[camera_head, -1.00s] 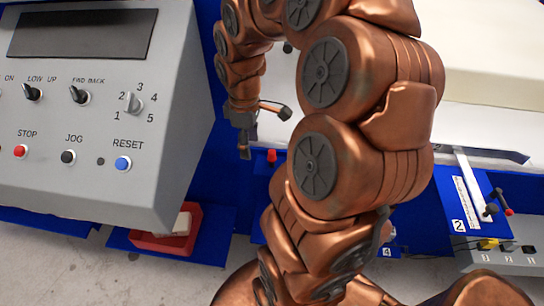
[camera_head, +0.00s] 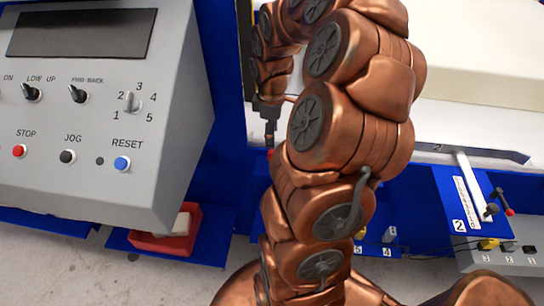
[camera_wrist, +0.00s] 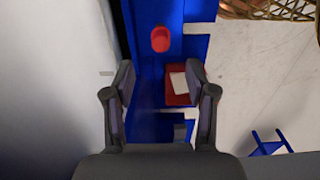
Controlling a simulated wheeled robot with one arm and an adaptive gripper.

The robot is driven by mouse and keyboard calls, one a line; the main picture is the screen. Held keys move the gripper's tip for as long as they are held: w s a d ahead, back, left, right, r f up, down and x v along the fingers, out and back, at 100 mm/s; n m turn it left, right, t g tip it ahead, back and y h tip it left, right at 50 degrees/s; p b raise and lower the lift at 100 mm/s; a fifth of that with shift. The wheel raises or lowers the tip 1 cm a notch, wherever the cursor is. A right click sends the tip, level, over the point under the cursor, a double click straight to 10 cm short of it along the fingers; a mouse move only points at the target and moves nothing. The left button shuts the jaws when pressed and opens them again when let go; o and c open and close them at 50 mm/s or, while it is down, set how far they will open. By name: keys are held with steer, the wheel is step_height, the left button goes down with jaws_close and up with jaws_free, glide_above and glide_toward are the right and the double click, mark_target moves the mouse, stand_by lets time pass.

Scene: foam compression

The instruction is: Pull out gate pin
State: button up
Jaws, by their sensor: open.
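A small red knob-like piece, which may be the head of the gate pin (camera_wrist: 160,39), stands on a blue surface in the wrist view. In the head view a bit of red (camera_head: 270,152) shows just below my fingertips. My gripper (camera_head: 270,138) hangs downward there, largely seen edge-on. In the wrist view my gripper (camera_wrist: 161,85) is open with nothing between its fingers. The red piece lies above the fingertips in that picture, apart from them. The pin's shaft is not visible.
A grey control panel (camera_head: 95,110) stands at left. A red tray (camera_head: 150,241) with a white block sits on a blue shelf below it. At right are a blue bracket marked 2 (camera_head: 450,209) and a grey box (camera_head: 500,257). My arm covers the middle.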

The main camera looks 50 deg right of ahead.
mark_target(272, 151)
steer(key=shift+f+b, duration=1.7)
steer(key=shift+f, duration=2.5)
steer(key=shift+b, duration=0.3)
steer(key=shift+c, duration=0.2)
jaws_close()
steer(key=shift+r, duration=0.25)
steer(key=shift+r+p, duration=1)
steer(key=shift+r, duration=1.75)
